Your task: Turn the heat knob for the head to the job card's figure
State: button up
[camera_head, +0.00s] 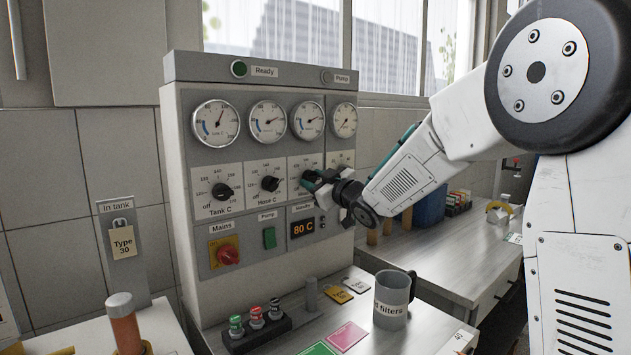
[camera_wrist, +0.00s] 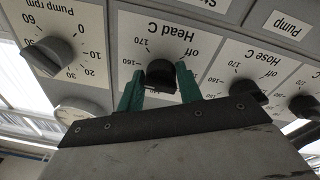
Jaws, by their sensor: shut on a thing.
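The Head C knob (camera_wrist: 160,76) is black and sits between my gripper's two green fingers (camera_wrist: 158,88) in the wrist view. The fingers are shut on its sides. Its dial plate (camera_wrist: 168,30) appears upside down there, with "off", 170 and 160 readable; the lower figures are partly covered. I cannot tell which figure the knob points at. In the head view my gripper (camera_head: 313,181) reaches the third dial from the right side and hides most of that knob. The small display (camera_head: 303,228) below reads 80 C. I cannot make out a job card with a heat figure.
The Tank C knob (camera_head: 223,191) and Hose C knob (camera_head: 270,183) stand left of my gripper; the Pump rpm knob (camera_wrist: 48,55) is beside it. Gauges (camera_head: 308,120) line the panel above. A red mains switch (camera_head: 228,256) is below. A grey mug (camera_head: 392,300) stands on the bench.

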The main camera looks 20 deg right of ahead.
jog(key=shift+f, duration=0.25)
jog(key=o, duration=0.9)
jog(key=shift+c, duration=0.2)
jog(key=shift+o, duration=0.3)
jog(key=shift+r, duration=0.1)
jog(key=shift+s, duration=0.1)
jog(key=v, duration=0.7)
jog(key=shift+s, duration=0.35)
jog(key=shift+d, duration=0.15)
